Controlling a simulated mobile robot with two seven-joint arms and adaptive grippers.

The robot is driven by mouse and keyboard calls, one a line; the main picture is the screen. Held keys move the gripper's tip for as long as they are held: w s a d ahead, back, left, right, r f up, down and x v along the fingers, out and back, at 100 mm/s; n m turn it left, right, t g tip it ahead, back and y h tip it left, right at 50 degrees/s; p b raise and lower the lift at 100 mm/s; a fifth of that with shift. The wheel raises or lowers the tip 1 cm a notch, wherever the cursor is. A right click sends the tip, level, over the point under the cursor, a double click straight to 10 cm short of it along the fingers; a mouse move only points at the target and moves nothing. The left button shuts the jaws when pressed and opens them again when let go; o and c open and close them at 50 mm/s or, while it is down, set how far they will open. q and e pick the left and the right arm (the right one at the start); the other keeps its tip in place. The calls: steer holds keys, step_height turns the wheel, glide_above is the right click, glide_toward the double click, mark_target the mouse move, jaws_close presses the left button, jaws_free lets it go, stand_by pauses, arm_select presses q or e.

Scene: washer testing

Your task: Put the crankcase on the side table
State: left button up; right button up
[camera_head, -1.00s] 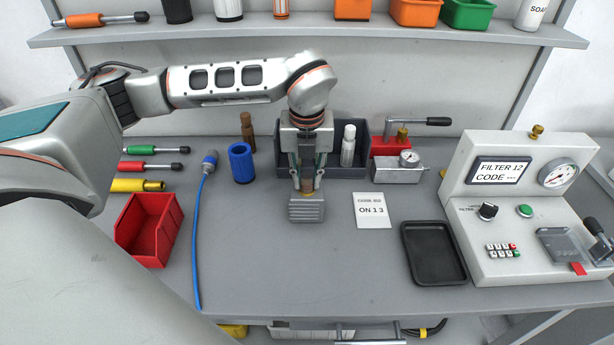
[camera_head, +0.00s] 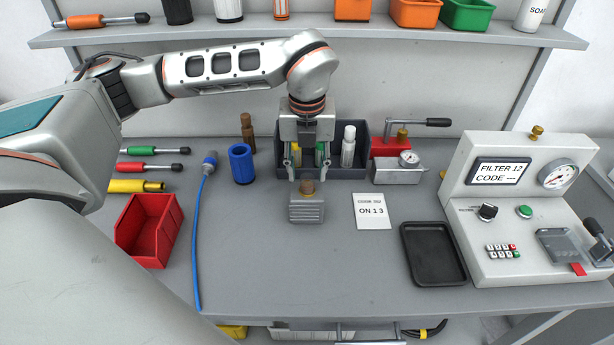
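The crankcase (camera_head: 306,211) appears to be the small grey ribbed block with a brown-gold top fitting (camera_head: 307,187). It stands upright on the grey workbench (camera_head: 330,262), left of the printed card. My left gripper (camera_head: 307,176) is above and slightly behind it. Its two fingers are spread apart, with the top fitting just below and between the tips. The gripper seems clear of the block, with nothing between its fingers. My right gripper does not show. No separate side table can be made out.
A dark bin (camera_head: 347,172) with bottles stands behind the gripper. A card (camera_head: 371,211) and black tray (camera_head: 433,253) lie to the right, beside the test machine (camera_head: 530,210). A red bin (camera_head: 150,229), blue cylinder (camera_head: 241,164) and blue cable (camera_head: 197,245) are left. The bench front is clear.

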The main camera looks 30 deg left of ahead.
arm_select(q)
step_height(320, 180, up, 9)
steer(key=s, duration=0.1)
steer(key=shift+d, duration=0.3)
stand_by(0.4)
